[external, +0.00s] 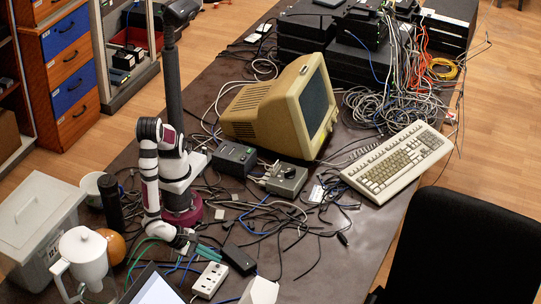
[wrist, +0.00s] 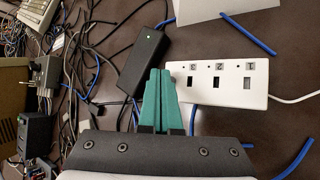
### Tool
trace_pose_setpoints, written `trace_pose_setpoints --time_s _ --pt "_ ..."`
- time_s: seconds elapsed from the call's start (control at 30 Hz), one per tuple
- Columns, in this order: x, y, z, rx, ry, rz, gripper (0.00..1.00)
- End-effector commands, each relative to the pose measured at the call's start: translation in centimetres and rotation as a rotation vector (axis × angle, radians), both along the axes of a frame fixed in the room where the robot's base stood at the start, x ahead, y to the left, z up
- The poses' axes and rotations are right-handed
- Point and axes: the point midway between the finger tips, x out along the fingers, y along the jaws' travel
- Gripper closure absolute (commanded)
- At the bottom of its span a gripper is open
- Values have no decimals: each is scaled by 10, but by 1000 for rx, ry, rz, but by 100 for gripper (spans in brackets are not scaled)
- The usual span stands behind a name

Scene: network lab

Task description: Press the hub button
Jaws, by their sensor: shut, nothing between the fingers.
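A white hub-like box (external: 210,281) lies on the dark table near the front of the external view. In the wrist view the white box (wrist: 216,82) shows three numbered labels, each with a small square below it; the squares under the left and middle labels are dark, the right one greyer. Which square is a button, I cannot tell. My gripper (external: 207,250) has green fingers, shut and empty. In the wrist view its fingertips (wrist: 166,70) are by the box's left end, overlapping its edge in the picture; whether they touch it is unclear.
A black power brick (wrist: 142,63) lies left of the fingertips, also in the external view (external: 239,259). Tangled cables (external: 285,217) cover the table around it. A white jug (external: 84,255), an orange ball (external: 114,246) and a laptop (external: 152,288) stand nearby. A beige monitor (external: 262,108) stands farther back.

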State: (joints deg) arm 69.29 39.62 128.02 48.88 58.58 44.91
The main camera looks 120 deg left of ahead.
Motion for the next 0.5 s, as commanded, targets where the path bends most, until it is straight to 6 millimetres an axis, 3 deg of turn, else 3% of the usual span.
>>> trace_pose_setpoints --time_s 0.23,0.5 --pt "0 0 4 -1 0 0 100" --pt "0 0 41 -3 -1 1 100"
